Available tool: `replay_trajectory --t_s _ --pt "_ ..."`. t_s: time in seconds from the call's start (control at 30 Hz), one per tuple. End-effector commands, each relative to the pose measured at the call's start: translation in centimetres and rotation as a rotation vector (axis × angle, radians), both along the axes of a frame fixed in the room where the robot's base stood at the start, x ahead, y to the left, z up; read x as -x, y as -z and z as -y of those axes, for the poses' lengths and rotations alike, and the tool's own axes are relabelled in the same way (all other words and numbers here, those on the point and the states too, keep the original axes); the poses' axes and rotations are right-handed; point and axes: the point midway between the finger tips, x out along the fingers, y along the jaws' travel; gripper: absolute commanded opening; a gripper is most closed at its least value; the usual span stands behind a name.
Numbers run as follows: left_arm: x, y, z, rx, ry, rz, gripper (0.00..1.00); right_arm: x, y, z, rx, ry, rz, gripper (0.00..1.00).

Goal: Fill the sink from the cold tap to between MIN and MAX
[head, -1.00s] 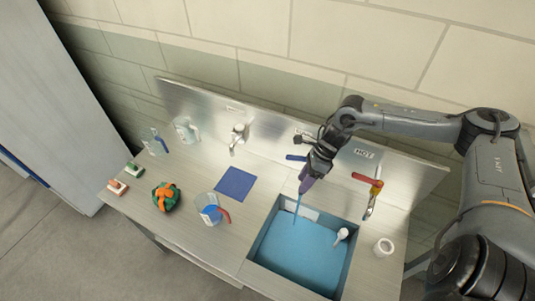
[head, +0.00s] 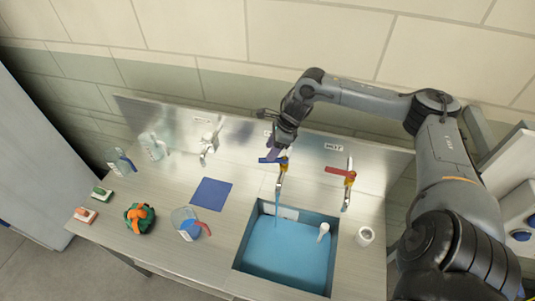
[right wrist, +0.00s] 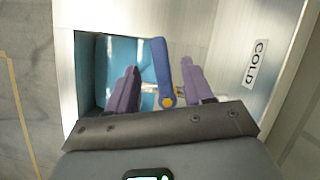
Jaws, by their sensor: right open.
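The sink (head: 240,262) holds blue-looking water (head: 285,252) below its rim. A thin stream (head: 277,207) runs into it from the cold tap (head: 281,178), which has a blue lever (head: 267,160). A white label (head: 289,213) is on the sink's back wall; its marks are too small to read. My right gripper (head: 273,152) is at the blue lever. In the right wrist view, the purple fingers of the gripper (right wrist: 160,66) are open, with the blue lever (right wrist: 161,75) between them. I cannot tell whether they touch it. My left gripper is not in view.
The red-levered hot tap (head: 348,182) stands right of the cold tap. A white plunger-like item (head: 323,232) is in the sink and a white cup (head: 365,236) stands right of it.

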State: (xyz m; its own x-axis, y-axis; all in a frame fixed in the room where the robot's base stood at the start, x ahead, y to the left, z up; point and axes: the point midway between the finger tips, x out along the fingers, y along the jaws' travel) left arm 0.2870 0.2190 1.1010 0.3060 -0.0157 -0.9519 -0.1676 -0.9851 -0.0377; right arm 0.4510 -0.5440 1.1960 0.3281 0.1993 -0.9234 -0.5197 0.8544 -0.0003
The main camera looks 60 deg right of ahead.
Motion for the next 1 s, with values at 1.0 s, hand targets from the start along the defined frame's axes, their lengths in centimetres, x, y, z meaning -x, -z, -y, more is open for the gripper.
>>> replay_trajectory --t_s 1.0 --pt "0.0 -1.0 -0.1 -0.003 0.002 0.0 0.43 -1.3 3.9 -0.9 0.001 -0.001 -0.002 0.13"
